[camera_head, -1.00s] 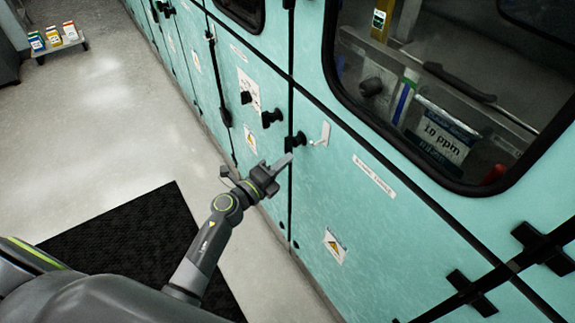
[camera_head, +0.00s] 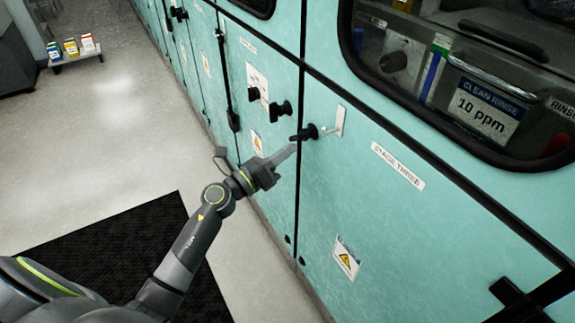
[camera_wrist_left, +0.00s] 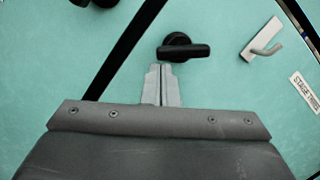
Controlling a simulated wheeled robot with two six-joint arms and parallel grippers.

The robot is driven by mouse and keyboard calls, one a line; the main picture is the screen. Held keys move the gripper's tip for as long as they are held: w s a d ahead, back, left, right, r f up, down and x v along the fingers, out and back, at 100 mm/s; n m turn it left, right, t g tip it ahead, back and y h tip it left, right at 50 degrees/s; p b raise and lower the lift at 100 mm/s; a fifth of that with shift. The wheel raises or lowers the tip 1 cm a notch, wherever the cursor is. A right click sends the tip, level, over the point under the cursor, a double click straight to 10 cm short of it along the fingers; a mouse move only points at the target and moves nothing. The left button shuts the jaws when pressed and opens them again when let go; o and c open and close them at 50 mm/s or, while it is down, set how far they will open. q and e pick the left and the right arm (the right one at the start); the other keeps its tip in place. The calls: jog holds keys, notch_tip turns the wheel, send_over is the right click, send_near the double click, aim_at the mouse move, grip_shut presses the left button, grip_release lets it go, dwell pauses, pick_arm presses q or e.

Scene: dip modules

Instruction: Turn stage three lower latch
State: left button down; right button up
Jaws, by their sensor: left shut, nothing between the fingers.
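The black latch (camera_head: 304,133) sits on the teal panel labelled STAGE THREE (camera_head: 398,166), just right of a dark seam. In the left wrist view the latch (camera_wrist_left: 182,48) is a round base with a bar lying roughly level. My left gripper (camera_head: 292,149) is shut and empty, its fingertips just below and left of the latch in the head view. In the left wrist view the shut fingers (camera_wrist_left: 161,68) point at the latch's lower left edge. I cannot tell whether they touch it. My right gripper is not in view.
A metal hook handle (camera_head: 338,123) is right of the latch. Other black latches (camera_head: 281,110) are on the neighbouring panel. A window (camera_head: 470,80) is above. A black mat (camera_head: 150,245) lies on the floor, and a small cart with bottles (camera_head: 76,52) stands far left.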

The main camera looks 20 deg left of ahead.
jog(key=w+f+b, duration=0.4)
jog(key=b, duration=0.2)
pick_arm(q)
jog(key=shift+w+a+r+m+g+h+b, duration=0.2)
jog(key=shift+m+h+b, duration=0.25)
jog(key=shift+m, duration=1)
jog(key=shift+w+a+r+m+g+h+b, duration=0.1)
jog(key=shift+w+a+m+g+h+b, duration=0.2)
jog(key=shift+m, duration=1.2)
jog(key=shift+w+a+r+m+g+h+b, duration=0.2)
jog(key=shift+m+h+b, duration=0.35)
jog(key=shift+m, duration=0.9)
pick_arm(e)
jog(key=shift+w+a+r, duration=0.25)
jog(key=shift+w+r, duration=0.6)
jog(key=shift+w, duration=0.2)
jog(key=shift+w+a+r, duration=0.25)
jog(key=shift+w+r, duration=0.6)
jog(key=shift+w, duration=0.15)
pick_arm(q)
jog(key=shift+s, duration=0.1)
jog(key=shift+f, duration=0.15)
